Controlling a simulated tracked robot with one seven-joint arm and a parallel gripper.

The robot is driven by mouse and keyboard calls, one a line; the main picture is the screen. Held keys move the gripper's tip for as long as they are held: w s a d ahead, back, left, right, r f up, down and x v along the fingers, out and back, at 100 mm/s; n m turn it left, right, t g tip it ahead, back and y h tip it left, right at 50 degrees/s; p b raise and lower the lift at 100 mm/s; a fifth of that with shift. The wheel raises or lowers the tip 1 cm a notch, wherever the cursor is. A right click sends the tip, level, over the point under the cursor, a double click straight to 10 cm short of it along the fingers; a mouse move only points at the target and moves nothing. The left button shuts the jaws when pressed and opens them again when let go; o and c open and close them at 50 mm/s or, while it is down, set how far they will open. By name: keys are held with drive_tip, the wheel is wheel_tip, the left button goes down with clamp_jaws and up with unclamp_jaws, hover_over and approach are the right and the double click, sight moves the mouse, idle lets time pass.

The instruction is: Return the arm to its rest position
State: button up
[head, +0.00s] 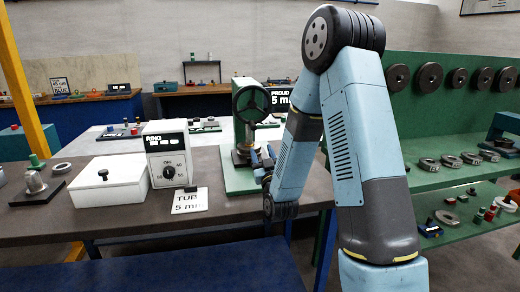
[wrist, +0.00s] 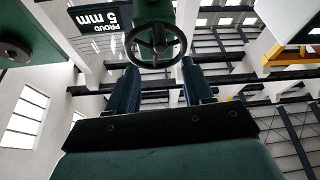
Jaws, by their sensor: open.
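My arm is bent at a high elbow in the head view, with its forearm sloping down to the left. My gripper (head: 264,156) is at the front edge of the workbench, close to the green hand-wheel press. It points upward; part of it is hidden by my forearm. In the wrist view my gripper (wrist: 158,66) shows two dark blue fingers set apart, with nothing between them. The press's hand wheel (wrist: 155,45) shows beyond the fingertips. Whether the fingers touch the press cannot be told.
The green press (head: 250,103) stands on the workbench (head: 130,217). Left of it are a gauge box (head: 168,152), a "TUB 5 mm" card (head: 189,201), a white lidded box (head: 108,184) and a black stand (head: 37,193). A yellow post (head: 25,85) is at left.

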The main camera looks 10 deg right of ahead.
idle(0.4)
drive_tip(key=s+d+r+g, duration=0.2)
drive_tip(key=s+r+g, duration=0.6)
drive_tip(key=r+g, duration=0.1)
drive_tip(key=s+d+r+m+g, duration=0.1)
drive_tip(key=s+g, duration=0.3)
drive_tip(key=s, duration=0.9)
drive_tip(key=s+d+r+m+g+h, duration=0.1)
drive_tip(key=s+d+g, duration=0.1)
drive_tip(key=s, duration=1.2)
drive_tip(key=shift+d+m+g+h, duration=0.25)
drive_tip(key=shift+m+g+h, duration=0.05)
drive_tip(key=shift+g, duration=0.6)
drive_tip(key=shift+s, duration=0.1)
drive_tip(key=shift+c, duration=0.7)
